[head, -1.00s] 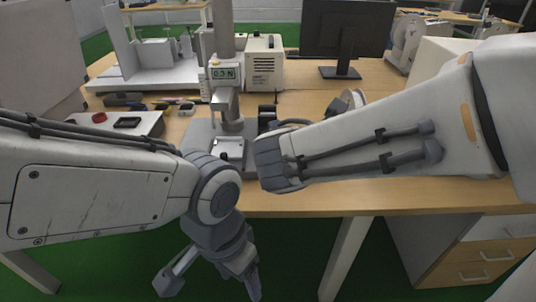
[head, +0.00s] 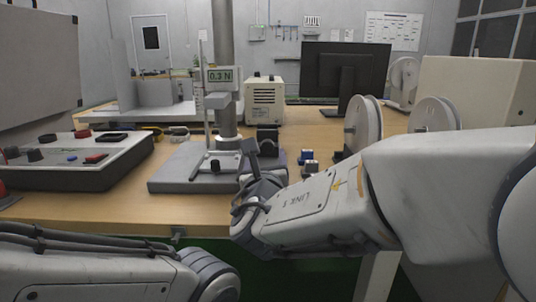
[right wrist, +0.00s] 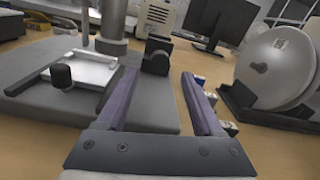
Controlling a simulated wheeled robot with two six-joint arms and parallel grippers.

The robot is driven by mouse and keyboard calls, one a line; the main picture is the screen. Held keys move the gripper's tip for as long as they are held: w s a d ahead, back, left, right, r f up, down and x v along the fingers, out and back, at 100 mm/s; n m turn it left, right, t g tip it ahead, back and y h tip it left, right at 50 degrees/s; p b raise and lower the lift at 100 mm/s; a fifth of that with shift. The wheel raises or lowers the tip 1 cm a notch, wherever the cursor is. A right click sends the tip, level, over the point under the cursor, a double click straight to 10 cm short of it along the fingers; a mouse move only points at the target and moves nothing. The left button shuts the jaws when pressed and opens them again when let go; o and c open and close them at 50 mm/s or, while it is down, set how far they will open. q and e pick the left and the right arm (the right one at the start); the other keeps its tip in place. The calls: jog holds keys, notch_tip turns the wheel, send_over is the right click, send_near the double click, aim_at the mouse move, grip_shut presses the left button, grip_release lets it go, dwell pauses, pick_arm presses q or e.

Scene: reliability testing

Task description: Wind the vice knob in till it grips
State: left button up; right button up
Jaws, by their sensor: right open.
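The small silver vice (head: 212,163) sits on the grey base of the test stand, below the force gauge (head: 219,76). Its black knob (head: 215,166) faces the front edge. The vice (right wrist: 85,70) and the knob (right wrist: 61,76) also show at the left of the right wrist view. My right gripper (head: 252,150) is to the right of the vice, partly hidden by its own wrist. In the right wrist view my right gripper (right wrist: 160,78) is open and empty, with the knob outside its fingers to the left. My left gripper is out of view.
A control box (head: 75,160) stands to the left. A black block (head: 268,140) and small blue parts (head: 307,156) lie beyond my right gripper. Reels (head: 364,125), a cream unit (head: 264,98) and a monitor (head: 345,68) stand behind. Some bare wood (head: 290,133) shows between them.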

aim_at(268, 148)
jog(key=w+b, duration=0.1)
jog(key=w, duration=0.6)
jog(key=shift+w+d, duration=0.15)
jog(key=shift+w, duration=0.1)
grip_shut()
